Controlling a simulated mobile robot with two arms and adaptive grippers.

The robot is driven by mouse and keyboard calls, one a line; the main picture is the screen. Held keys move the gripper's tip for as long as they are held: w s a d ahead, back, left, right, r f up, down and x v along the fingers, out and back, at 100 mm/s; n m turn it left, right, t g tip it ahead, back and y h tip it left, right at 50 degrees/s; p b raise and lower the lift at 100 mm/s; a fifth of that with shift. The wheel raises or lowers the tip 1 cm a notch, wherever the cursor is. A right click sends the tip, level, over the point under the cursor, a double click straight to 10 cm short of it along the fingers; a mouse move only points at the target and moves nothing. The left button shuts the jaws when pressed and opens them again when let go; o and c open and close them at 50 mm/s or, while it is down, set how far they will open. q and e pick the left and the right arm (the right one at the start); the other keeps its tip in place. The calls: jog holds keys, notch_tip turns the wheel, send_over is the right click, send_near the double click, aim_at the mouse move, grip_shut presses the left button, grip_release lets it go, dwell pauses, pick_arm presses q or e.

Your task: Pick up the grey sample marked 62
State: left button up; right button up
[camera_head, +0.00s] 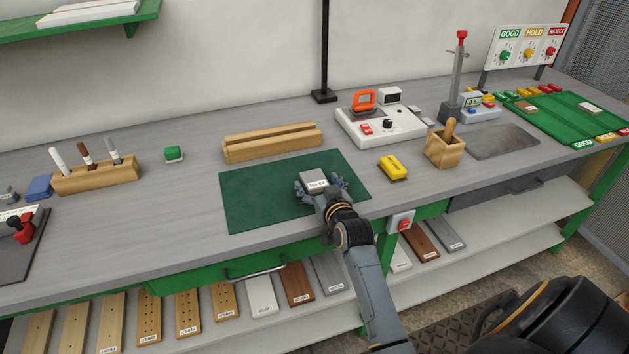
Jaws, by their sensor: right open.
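The grey sample (313,176) is a small block with a white label on its front that seems to read "No 62". It sits on the dark green mat (255,197) near the mat's right side. My right gripper (321,187) is open, with one finger at the left and one at the right of the sample. I cannot tell whether the fingers touch it. The gripper body hides the sample's lower front. My left gripper is not in view.
A wooden grooved block (272,142) stands behind the mat. A yellow object (393,167) and a wooden holder (445,150) stand to the right. A white device (380,128) with an orange handle stands behind.

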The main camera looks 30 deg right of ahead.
jog(key=c, duration=1.2)
jog(key=shift+c, duration=0.2)
